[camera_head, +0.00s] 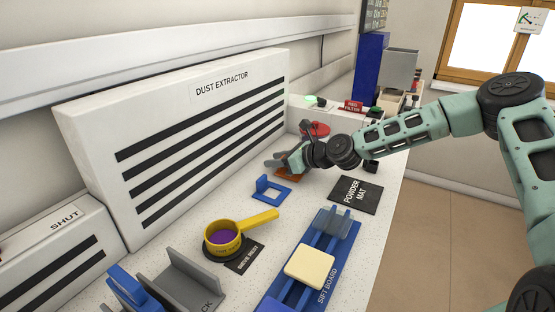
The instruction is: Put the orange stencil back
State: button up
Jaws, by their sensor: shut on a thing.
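The orange stencil (287,177) shows only in part, low beneath my gripper (274,163) near the middle of the bench. My gripper is shut on it; the jaws and the wrist hide much of the stencil. Whether the stencil touches the bench or is just above it, I cannot tell.
A blue stencil (272,194) with an upright tab lies just in front, and a red piece (315,129) lies behind. The black powder mat (355,196) is bare. A yellow sieve (226,239), the blue sift board (328,280) and the dust extractor (205,130) surround the space.

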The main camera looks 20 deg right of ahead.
jog(key=shift+f, duration=0.15)
jog(key=o, duration=1)
jog(key=shift+s+d+r, duration=0.1)
jog(key=shift+d+r, duration=0.05)
jog(key=shift+r, duration=0.05)
jog(key=b+v, duration=0.1)
jog(key=v, duration=1)
jog(key=shift+s+d, duration=0.2)
jog(key=shift+s, duration=0.1)
jog(key=shift+r, duration=0.1)
